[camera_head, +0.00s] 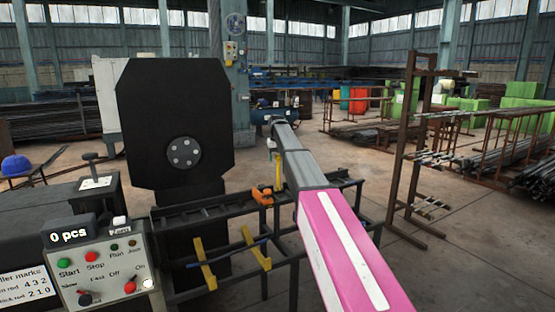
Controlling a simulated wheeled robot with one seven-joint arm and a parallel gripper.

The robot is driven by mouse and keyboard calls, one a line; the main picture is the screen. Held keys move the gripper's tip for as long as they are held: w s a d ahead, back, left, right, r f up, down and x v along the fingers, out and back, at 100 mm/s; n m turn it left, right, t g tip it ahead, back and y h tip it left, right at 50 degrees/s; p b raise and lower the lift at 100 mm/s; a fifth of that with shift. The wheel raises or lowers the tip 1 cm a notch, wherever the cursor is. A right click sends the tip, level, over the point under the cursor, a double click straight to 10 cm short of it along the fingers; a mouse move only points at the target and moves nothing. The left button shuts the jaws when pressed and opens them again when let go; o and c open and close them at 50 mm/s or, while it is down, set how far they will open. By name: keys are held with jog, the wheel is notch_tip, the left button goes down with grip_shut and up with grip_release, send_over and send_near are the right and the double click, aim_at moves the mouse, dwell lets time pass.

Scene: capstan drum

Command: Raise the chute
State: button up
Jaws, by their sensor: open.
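A dark metal trough (185,222), which looks like the chute, runs along a black frame in front of a large black drum plate (150,125). Two yellow brackets (257,248) slant across the lower rail, and an orange block (262,197) sits on the trough's upper edge. My pink and grey arm reaches from the lower right toward the middle. My gripper (271,148) is small at its far end, above the orange block and beside a yellow upright (278,173). It is open and seems empty; contact cannot be told. My arm hides the frame's right part.
A control box (108,268) with knobs, buttons and a "0 pcs" display stands at the lower left. A brown rack (405,150) stands at the right, with bar stock (530,172) beyond it. Concrete floor (455,270) is clear at the lower right.

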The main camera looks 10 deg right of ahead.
jog(key=r, duration=0.3)
jog(key=s+r, duration=0.1)
jog(key=r, duration=0.6)
jog(key=shift+s+a, duration=0.2)
jog(key=shift+s, duration=0.1)
